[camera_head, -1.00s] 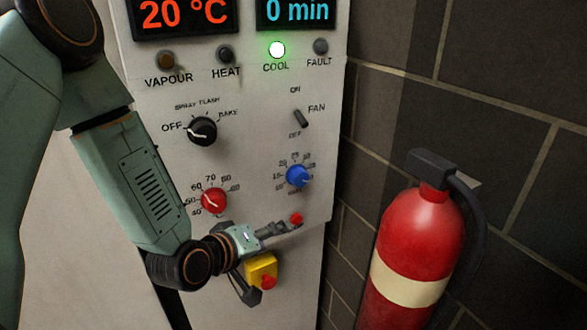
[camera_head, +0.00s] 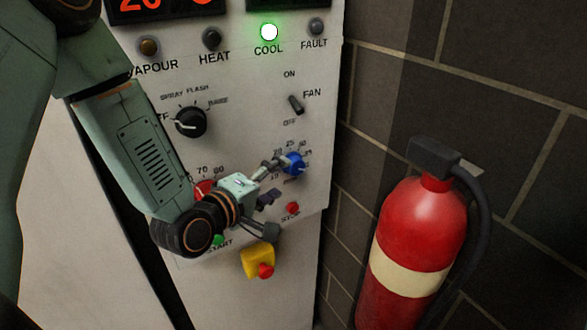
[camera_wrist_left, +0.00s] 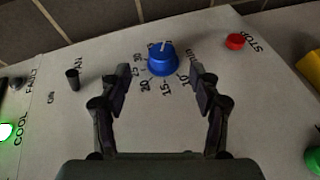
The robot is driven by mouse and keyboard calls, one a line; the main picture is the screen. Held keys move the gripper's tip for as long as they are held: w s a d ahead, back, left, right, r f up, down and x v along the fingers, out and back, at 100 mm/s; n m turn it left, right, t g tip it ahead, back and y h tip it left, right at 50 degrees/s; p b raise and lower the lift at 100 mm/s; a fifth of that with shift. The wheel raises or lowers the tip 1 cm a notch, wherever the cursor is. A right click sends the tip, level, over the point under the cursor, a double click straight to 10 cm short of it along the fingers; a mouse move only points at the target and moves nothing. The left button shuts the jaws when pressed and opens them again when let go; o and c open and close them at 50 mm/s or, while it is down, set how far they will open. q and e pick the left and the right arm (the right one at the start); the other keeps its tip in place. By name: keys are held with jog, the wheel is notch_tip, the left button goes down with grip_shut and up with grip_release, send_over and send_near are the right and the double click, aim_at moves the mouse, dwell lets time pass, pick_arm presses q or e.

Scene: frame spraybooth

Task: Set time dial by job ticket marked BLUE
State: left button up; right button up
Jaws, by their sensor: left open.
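The blue time dial (camera_head: 294,163) is on the right of the grey control panel (camera_head: 255,130), with numbers around it. In the left wrist view the blue dial (camera_wrist_left: 162,60) lies just beyond and between the fingertips, with its white mark toward the top of the picture. My left gripper (camera_head: 275,179) is open, its upper finger close to the dial in the head view; whether it touches I cannot tell. The open fingers also show in the wrist view (camera_wrist_left: 160,80). No job ticket is visible. My right gripper is not in view.
A red STOP button (camera_head: 292,208) is below the dial, and a FAN switch (camera_head: 296,104) above it. A yellow-housed red button (camera_head: 257,262) sits lower. The red dial (camera_head: 204,187) is partly behind my arm. A fire extinguisher (camera_head: 418,235) stands at right. The COOL lamp (camera_head: 269,32) glows green.

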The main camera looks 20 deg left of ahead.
aim_at(295, 169)
pick_arm(q)
jog(key=x, duration=0.6)
jog(key=shift+w+a+f, duration=0.2)
jog(key=shift+f, duration=0.05)
jog(key=shift+w+d+r, duration=0.1)
jog(key=shift+w+d, duration=0.1)
jog(key=shift+d, duration=0.1)
jog(key=shift+w+a, duration=0.1)
jog(key=shift+a, duration=0.35)
jog(key=shift+w+d, duration=0.1)
jog(key=shift+w, duration=0.1)
jog(key=shift+c, duration=1.2)
jog(key=shift+s+d, duration=0.1)
jog(key=shift+d, duration=0.15)
jog(key=c, duration=0.3)
jog(key=shift+a, duration=0.1)
jog(key=c, duration=0.6)
